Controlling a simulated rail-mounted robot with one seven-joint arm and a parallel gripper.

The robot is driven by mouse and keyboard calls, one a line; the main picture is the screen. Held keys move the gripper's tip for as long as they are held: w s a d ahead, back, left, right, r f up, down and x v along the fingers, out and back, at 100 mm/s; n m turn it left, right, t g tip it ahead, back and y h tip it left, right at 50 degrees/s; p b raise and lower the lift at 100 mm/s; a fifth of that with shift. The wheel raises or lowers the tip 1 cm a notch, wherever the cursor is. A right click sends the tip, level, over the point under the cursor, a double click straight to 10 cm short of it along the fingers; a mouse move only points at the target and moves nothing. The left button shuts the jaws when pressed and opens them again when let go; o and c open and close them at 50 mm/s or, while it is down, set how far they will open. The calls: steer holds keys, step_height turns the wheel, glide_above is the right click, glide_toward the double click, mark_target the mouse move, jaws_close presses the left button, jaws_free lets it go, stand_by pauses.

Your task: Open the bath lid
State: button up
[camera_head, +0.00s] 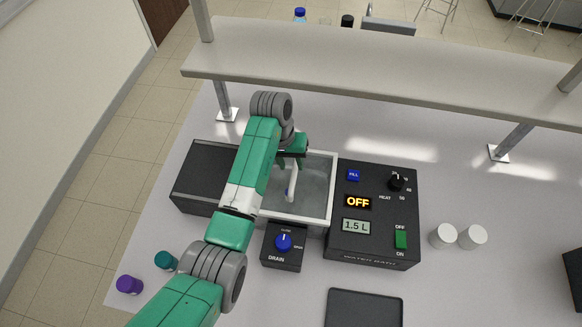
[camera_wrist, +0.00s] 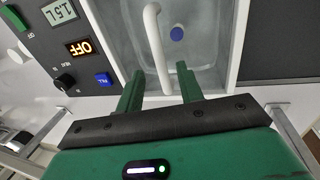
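The water bath has an open-looking basin (camera_head: 315,195) with a pale rim and grey inside. The basin also shows in the wrist view (camera_wrist: 205,40), with a blue disc (camera_wrist: 177,33) at its bottom. A white curved bar (camera_head: 292,190) crosses the basin; in the wrist view (camera_wrist: 153,35) its near end lies between my fingers. I cannot tell whether it is a lid handle or a pipe, nor whether a clear lid covers the basin. A flat dark panel (camera_head: 197,170) lies left of the basin. My gripper (camera_wrist: 160,84) is open over the basin, with no grasp visible.
The control box (camera_head: 375,245) right of the basin reads OFF and 1.5 L. A drain knob box (camera_head: 283,245) stands in front. A shelf (camera_head: 400,75) on posts spans behind. Two white cups (camera_head: 458,236), a dark tray (camera_head: 363,308) and purple (camera_head: 129,285) and teal (camera_head: 165,260) caps are nearby.

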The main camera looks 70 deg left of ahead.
mark_target(293, 173)
steer(key=shift+w+d+f, duration=0.1)
steer(key=shift+w+f, duration=0.05)
steer(key=shift+f, duration=0.75)
steer(key=shift+w+d+f, duration=0.1)
steer(key=shift+w+f, duration=0.05)
steer(key=shift+f, duration=0.75)
jaws_close()
steer(key=shift+s+a, duration=0.1)
